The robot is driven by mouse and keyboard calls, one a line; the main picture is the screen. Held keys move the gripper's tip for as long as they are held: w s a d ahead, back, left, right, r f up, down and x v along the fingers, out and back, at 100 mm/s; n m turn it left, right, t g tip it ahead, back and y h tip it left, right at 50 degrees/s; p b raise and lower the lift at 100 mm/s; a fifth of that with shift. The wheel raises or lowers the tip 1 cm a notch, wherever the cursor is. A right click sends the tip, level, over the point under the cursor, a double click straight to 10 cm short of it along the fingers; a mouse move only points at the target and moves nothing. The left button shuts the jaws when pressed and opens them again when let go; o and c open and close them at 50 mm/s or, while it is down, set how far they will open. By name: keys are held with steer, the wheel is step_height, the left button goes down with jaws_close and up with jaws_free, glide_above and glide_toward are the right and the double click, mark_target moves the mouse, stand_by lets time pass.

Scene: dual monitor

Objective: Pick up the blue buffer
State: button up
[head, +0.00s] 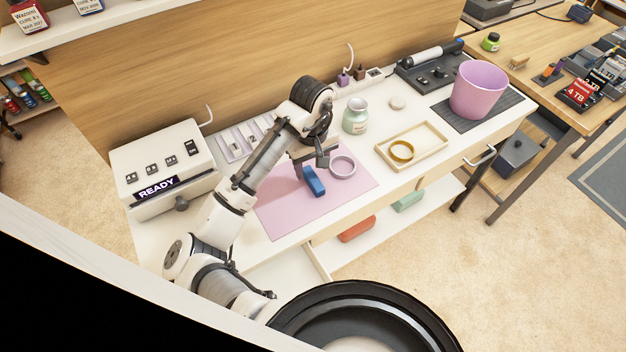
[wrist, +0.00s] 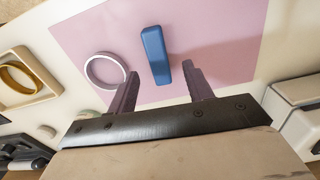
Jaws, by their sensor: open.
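The blue buffer (head: 314,181) is a small blue block lying on the pink mat (head: 278,213) on the white bench. In the wrist view the blue buffer (wrist: 155,54) lies ahead of my fingertips, roughly between their lines, with nothing touching it. My gripper (head: 309,157) hangs just above and behind the buffer in the head view. Its two dark fingers (wrist: 161,78) are spread apart and empty in the wrist view.
A pale lilac ring (head: 343,166) lies close to the right of the buffer. Further right are a jar (head: 356,116), a tray (head: 437,149) with a gold ring (head: 402,151), and a pink bin (head: 479,90). A white READY box (head: 163,165) stands left. The mat's front is clear.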

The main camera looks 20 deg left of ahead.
steer(key=shift+d+f, duration=0.1)
steer(key=shift+f, duration=2.1)
steer(key=c, duration=1.1)
steer(key=shift+o, duration=0.2)
steer(key=shift+r, duration=0.15)
